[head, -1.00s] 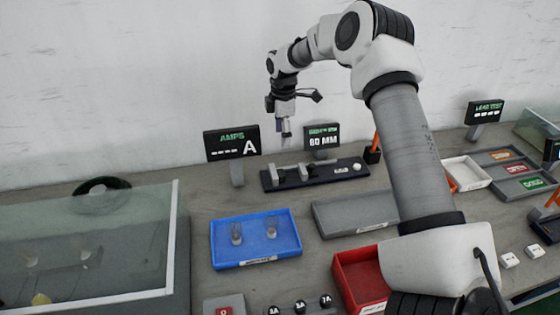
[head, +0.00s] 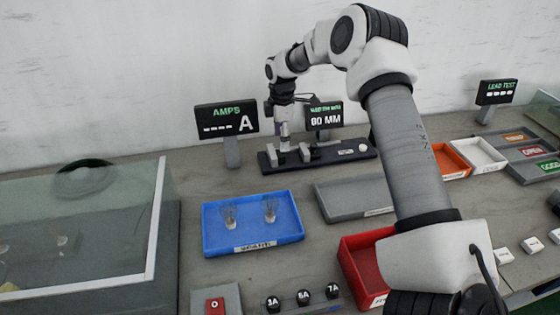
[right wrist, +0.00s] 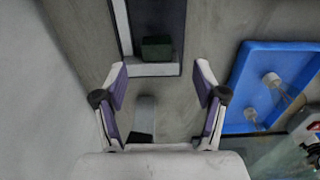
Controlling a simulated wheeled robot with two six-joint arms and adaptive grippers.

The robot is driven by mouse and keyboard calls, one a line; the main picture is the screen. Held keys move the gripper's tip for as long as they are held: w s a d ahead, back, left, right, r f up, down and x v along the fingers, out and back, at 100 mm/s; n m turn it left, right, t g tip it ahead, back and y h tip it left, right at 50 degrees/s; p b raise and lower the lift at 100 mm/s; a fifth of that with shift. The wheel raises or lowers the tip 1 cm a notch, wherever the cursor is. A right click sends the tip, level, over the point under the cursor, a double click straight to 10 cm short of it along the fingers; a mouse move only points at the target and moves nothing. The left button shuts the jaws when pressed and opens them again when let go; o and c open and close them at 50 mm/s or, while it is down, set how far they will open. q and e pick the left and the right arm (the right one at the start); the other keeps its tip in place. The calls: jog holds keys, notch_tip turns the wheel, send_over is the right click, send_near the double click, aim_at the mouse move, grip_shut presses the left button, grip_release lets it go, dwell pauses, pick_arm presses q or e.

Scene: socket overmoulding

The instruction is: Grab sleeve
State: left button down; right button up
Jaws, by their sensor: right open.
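Two clear, pale upright pieces, which look like the sleeves, stand apart in the blue tray: the left piece (head: 228,215) and the right piece (head: 269,209). They also show in the right wrist view, as one piece (right wrist: 272,80) and another (right wrist: 250,114). The blue tray (head: 254,249) has a label that I cannot read. My right gripper (head: 284,143) is at the left end of the black fixture (head: 330,160), behind the tray and away from the pieces. In the right wrist view its fingers (right wrist: 160,75) are apart with nothing held between them.
An AMPS display (head: 227,117) and an 80 MM display (head: 325,115) stand at the back. A grey tray (head: 350,203) and a red tray (head: 363,265) lie to the right. A glass-topped case (head: 80,225) fills the left. Bare bench separates blue tray and fixture.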

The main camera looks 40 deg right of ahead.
aim_at(280, 157)
jog(key=f, duration=0.6)
jog(key=shift+w+d+p, duration=0.15)
jog(key=shift+d+p, duration=0.15)
jog(key=shift+p, duration=0.1)
jog(key=c, duration=1)
jog(key=shift+c, duration=0.2)
jog(key=shift+r, duration=0.1)
